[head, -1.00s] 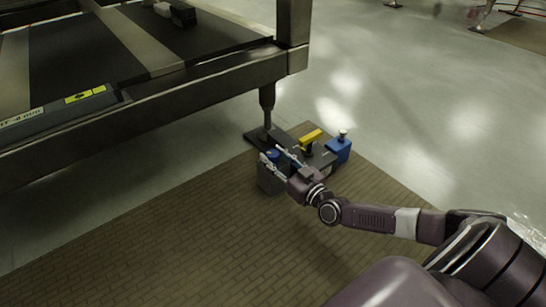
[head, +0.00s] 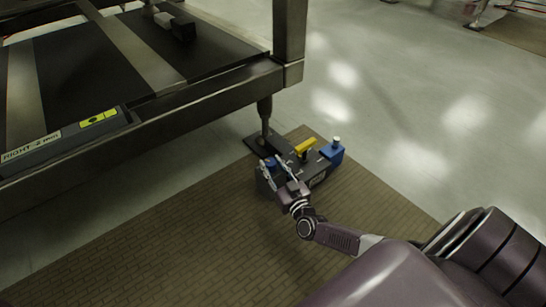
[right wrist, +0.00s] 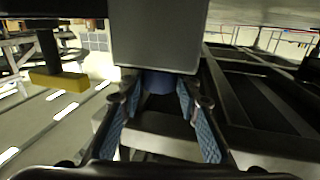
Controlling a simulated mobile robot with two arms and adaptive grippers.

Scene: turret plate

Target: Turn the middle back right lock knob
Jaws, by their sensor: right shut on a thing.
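The lock knob (head: 270,162) is a small blue knob on top of a dark grey block at the near left end of the turret plate fixture (head: 318,180). My right gripper (head: 274,165) reaches it from the near right, with a finger on either side, shut on it. In the right wrist view the blue knob (right wrist: 158,82) shows between the two blue-padded fingers (right wrist: 160,110), partly hidden by a grey block above it. My left gripper is in neither view.
A yellow handle (head: 305,145) and a blue block (head: 332,152) with a silver knob stand on the same fixture. A heavy metal frame (head: 160,115) with a leg (head: 265,108) stands close behind it at the left. The brown mat (head: 200,245) in front is clear.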

